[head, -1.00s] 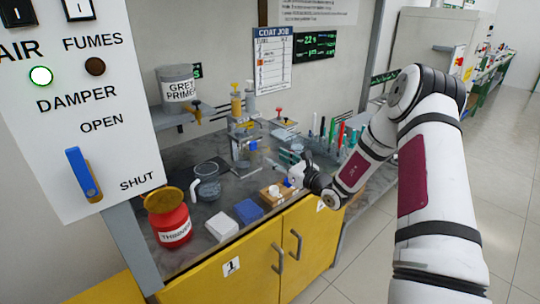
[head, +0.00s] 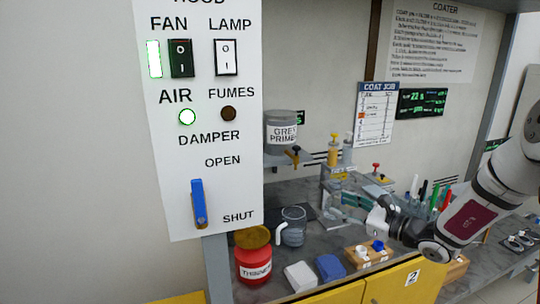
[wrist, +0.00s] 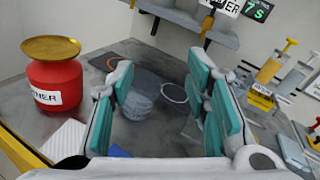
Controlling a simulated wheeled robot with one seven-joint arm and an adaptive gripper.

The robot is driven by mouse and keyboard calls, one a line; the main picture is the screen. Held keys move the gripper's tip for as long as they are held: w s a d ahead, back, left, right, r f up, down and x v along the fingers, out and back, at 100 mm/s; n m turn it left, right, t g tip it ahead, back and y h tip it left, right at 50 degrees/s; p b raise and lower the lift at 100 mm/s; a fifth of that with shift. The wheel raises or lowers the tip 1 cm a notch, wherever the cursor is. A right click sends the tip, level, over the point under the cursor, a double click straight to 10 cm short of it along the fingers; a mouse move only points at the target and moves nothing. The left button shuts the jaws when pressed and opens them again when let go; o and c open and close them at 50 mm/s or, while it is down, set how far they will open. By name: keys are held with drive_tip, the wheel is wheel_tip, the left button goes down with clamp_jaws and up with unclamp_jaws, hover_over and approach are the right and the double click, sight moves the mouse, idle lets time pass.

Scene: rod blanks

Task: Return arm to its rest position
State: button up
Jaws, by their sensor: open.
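My gripper (head: 352,207) is open and empty above the grey bench (head: 318,240) in the head view, its teal-padded fingers pointing left. My white arm with a dark red panel reaches in from the right edge. In the wrist view the two fingers of my gripper (wrist: 162,88) stand well apart with nothing between them. A clear mug (wrist: 138,104) shows beyond and between the fingers, apart from them; in the head view the mug (head: 293,226) stands left of the gripper.
A red thinner can (head: 254,258) stands at the bench's left. White (head: 300,277) and blue (head: 330,267) blocks and a wooden block (head: 368,254) line the front edge. A grey primer tub (head: 284,128) sits on the shelf. A control panel (head: 200,120) rises at left.

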drive_tip(key=s+a+r+n+g, duration=0.3)
drive_tip(key=s+a+n, duration=0.2)
drive_tip(key=s, duration=0.2)
drive_tip(key=s+a+r+n+g+p, duration=0.1)
drive_tip(key=s+a+r+n+g, duration=0.25)
drive_tip(key=s, duration=0.35)
drive_tip(key=s+a+r+n+g, duration=0.2)
drive_tip(key=s+a+n+g, duration=0.25)
drive_tip(key=s+n, duration=0.2)
drive_tip(key=s+d+r+n+t+h, duration=0.1)
drive_tip(key=s+d+n+h, duration=0.3)
drive_tip(key=s, duration=0.6)
drive_tip(key=s+d+r+n+t+h+p, duration=0.1)
drive_tip(key=s+d+r+n+h, duration=0.2)
drive_tip(key=s, duration=0.8)
drive_tip(key=d+n+h, duration=0.2)
drive_tip(key=d+h, duration=0.1)
drive_tip(key=h, duration=0.1)
drive_tip(key=shift+n, duration=0.3)
